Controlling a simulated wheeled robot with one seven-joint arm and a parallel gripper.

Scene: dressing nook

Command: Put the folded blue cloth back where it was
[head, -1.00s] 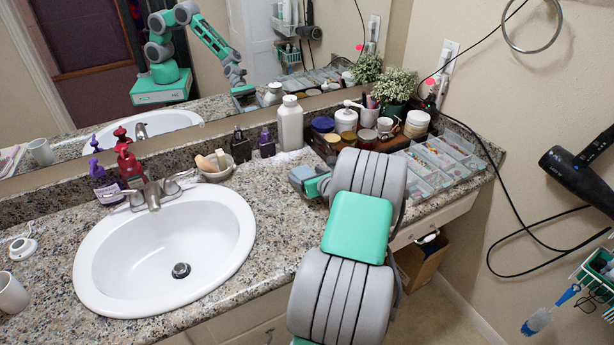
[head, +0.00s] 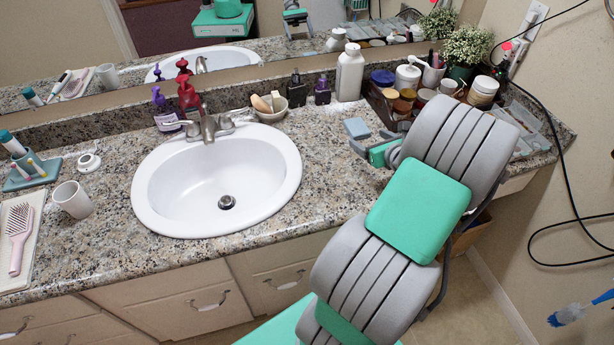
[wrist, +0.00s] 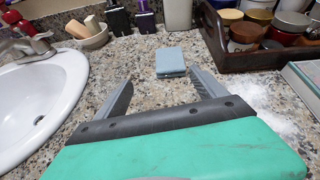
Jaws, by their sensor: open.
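The folded blue cloth (head: 357,127) is a small grey-blue block lying flat on the granite counter, right of the sink and in front of the white bottle. It also shows in the wrist view (wrist: 170,62), just beyond my fingertips and roughly centred between them. My gripper (wrist: 163,88) is open, with bare counter between its two grey fingers. In the head view my gripper (head: 366,148) is low over the counter on the near side of the cloth, partly hidden by my arm. The cloth looks clear of both fingers.
The sink (head: 217,180) lies to the left. A dark wooden tray (wrist: 235,63) of jars stands right of the cloth. A white bottle (head: 349,72), a dark bottle (head: 296,90) and a small bowl (head: 270,108) stand behind. White powder (wrist: 275,112) lies on the counter at right.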

